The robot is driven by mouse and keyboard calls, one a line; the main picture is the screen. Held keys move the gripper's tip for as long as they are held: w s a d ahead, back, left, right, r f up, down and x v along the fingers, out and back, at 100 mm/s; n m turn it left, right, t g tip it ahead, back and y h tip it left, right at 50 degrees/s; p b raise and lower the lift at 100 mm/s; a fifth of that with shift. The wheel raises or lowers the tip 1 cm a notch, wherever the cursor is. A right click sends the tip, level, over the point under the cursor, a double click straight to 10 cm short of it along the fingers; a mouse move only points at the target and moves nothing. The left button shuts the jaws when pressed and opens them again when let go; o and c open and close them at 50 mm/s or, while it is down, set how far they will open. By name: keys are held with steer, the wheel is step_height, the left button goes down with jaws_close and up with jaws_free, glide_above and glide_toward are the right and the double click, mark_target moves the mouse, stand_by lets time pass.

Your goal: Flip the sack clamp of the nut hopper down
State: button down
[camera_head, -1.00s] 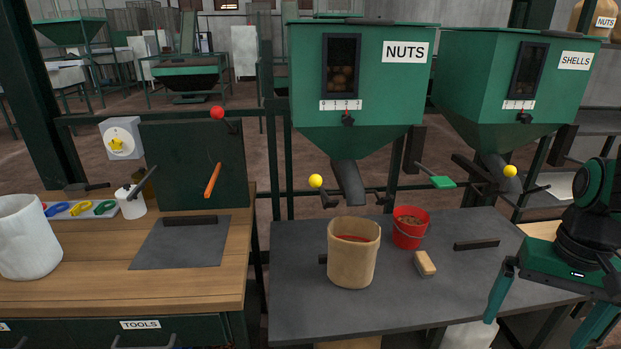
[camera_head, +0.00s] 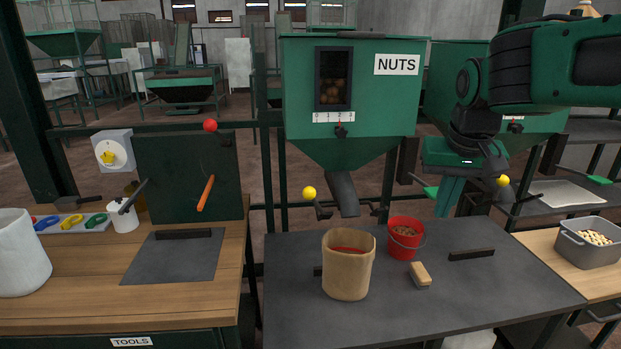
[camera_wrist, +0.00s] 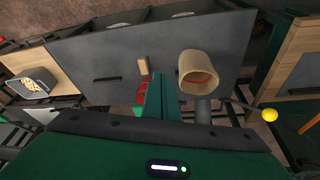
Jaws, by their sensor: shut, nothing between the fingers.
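The green nut hopper (camera_head: 350,85) carries a NUTS label and a grey spout (camera_head: 342,193). A dark lever with a yellow ball (camera_head: 309,192) sits left of the spout, with dark clamp parts (camera_head: 325,214) by it; the ball is also in the wrist view (camera_wrist: 269,115). The ball stands above the dark parts. A tan sack (camera_head: 347,268) stands open on the table under the spout, apart from it. My gripper (camera_head: 446,208) is shut and empty, right of the spout, in front of the shell hopper. Its fingers also show in the wrist view (camera_wrist: 160,92).
A red bucket (camera_head: 405,240) and a brush (camera_head: 420,275) are on the dark table (camera_head: 460,295). The shell hopper's yellow ball (camera_head: 503,181) is close to my gripper. A grey bin (camera_head: 588,255) is at the right. A red-ball lever (camera_head: 210,125) stands left. Space between gripper and spout looks mostly clear.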

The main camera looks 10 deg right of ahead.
steer(key=w+a+r+n+t, duration=0.1)
steer(key=w+a+r, duration=0.2)
steer(key=a, duration=0.4)
steer(key=w+a+r+n+t+y, duration=0.1)
steer(key=w+a+r, duration=0.3)
steer(key=a, duration=0.4)
steer(key=w+a+r+t+y, duration=0.1)
steer(key=w+a+r, duration=0.3)
steer(key=a, duration=0.4)
steer(key=shift+r+n, duration=0.4)
steer(key=shift+r, duration=0.35)
steer(key=shift+w+d, duration=0.1)
glide_above(312, 191)
steer(key=f, duration=0.8)
steer(key=shift+w+d, duration=0.25)
steer(key=shift+w, duration=0.1)
steer(key=f, duration=0.3)
steer(key=shift+s+a+f, duration=0.15)
steer(key=shift+s+a, duration=0.05)
steer(key=shift+s+f, duration=0.1)
steer(key=shift+f, duration=0.4)
steer(key=shift+a, duration=0.1)
